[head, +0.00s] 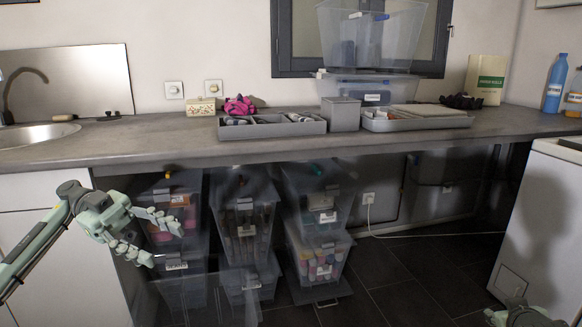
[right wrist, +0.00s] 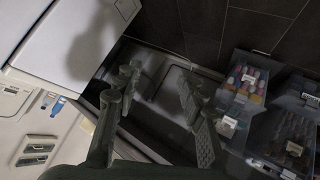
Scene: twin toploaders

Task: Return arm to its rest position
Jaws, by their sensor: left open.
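My left arm comes in from the left edge in the head view. Its gripper (head: 165,243) is open, with its fingers apart, in front of the stacked clear bins under the counter. I see nothing between its fingers, and I cannot tell whether they touch a bin. Only a small part of my right arm shows at the bottom right corner of the head view.
Stacked clear bins (head: 245,215) stand under the counter (head: 380,140), close to my left gripper. A clear open bin (head: 210,300) sits low in front. A white appliance (head: 540,215) stands at the right. Dark tiled floor (head: 420,275) is free between bins and appliance.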

